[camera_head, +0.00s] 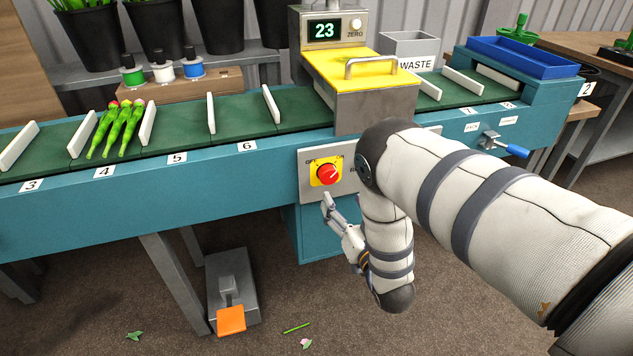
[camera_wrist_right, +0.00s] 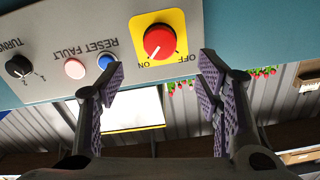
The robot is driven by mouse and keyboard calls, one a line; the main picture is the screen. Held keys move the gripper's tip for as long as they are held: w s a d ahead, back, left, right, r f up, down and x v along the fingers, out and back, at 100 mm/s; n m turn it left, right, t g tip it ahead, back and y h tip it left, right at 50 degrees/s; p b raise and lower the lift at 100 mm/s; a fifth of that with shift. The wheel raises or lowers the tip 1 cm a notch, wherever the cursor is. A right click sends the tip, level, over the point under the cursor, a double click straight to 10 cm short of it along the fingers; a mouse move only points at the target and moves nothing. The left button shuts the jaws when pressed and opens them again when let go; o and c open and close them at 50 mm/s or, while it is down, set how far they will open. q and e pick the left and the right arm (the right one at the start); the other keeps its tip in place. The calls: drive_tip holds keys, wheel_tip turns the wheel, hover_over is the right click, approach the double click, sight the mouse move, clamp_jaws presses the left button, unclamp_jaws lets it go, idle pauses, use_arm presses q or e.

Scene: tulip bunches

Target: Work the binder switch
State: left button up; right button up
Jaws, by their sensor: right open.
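The binder switch is a red rotary knob (camera_head: 328,173) on a yellow plate, on the grey control panel of the teal conveyor. In the right wrist view the red knob (camera_wrist_right: 160,41) appears upside down, with OFF and ON lettered beside it. A pale mark on the knob seems to lean toward ON, but it is small. My right gripper (camera_head: 328,205) is just below the knob, apart from it. Its purple-padded fingers (camera_wrist_right: 162,74) are spread and empty, framing the knob from below. My left gripper is out of view.
A blue button (camera_wrist_right: 106,62), a reddish button (camera_wrist_right: 75,69) and a black dial (camera_wrist_right: 18,66) share the panel. The yellow-covered binder (camera_head: 358,70) displays 23. Tulips (camera_head: 122,128) lie on the belt near label 4. An orange foot pedal (camera_head: 231,319) is on the floor.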

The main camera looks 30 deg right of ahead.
sight(330, 178)
drive_tip(key=b+x, duration=0.1)
drive_tip(key=x, duration=0.8)
drive_tip(key=shift+w+f, duration=0.1)
drive_tip(key=shift+w, duration=0.05)
drive_tip(key=c, duration=1.2)
